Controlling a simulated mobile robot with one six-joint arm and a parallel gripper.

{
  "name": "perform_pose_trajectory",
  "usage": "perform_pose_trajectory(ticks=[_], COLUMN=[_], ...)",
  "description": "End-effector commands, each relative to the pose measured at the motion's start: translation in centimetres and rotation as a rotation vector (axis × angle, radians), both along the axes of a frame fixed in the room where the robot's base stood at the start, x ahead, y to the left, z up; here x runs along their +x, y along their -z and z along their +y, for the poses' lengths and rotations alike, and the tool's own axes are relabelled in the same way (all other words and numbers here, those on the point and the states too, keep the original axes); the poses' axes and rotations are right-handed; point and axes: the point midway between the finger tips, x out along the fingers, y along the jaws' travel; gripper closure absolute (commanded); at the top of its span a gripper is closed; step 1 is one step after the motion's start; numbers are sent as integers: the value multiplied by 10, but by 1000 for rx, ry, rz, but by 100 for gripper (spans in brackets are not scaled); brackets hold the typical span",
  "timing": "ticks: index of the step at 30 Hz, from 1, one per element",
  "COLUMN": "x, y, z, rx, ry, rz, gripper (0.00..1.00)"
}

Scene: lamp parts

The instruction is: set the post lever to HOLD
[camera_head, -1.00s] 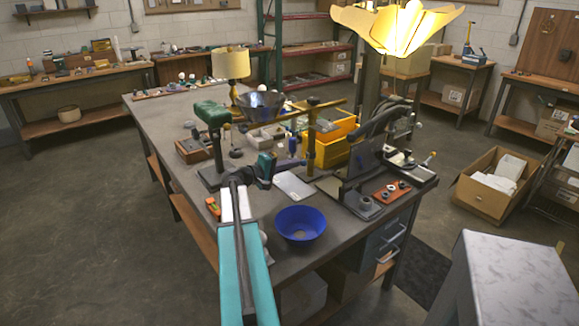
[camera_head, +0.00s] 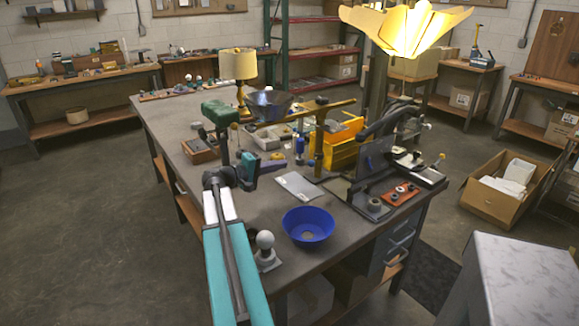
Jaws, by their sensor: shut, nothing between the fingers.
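A brass-coloured post (camera_head: 318,150) stands on the workbench (camera_head: 185,125) with a long bar (camera_head: 290,116) across its top and a dark knob above. I cannot tell for sure whether this bar is the post lever, and no HOLD mark is legible. A green-headed dark stand (camera_head: 220,113) is left of it, partly behind my arm. My gripper (camera_head: 249,166), dark and teal, is shut and empty. In the picture it is left of the brass post and below the bar, apparently apart from both.
A blue bowl (camera_head: 308,226) and a white ball on a base (camera_head: 265,248) are near the front edge. A grey flat pad (camera_head: 298,186) lies behind the bowl. A yellow bin (camera_head: 340,150), a dark fixture (camera_head: 375,160) and a lit petal lamp (camera_head: 405,30) crowd the right.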

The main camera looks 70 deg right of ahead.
Motion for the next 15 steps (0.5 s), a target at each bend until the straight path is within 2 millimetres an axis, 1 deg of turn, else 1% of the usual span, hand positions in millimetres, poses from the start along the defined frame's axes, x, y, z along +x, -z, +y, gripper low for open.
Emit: perform_pose_trajectory(ticks=[1,6,10,15], x=[4,15,21,24], y=[0,-3,-5,-7], z=[9,30,40,45], rx=[-1,0,0,0], ry=[-4,-3,-3,-1], rz=[-1,1,1,1], gripper=[100,100,100,100])
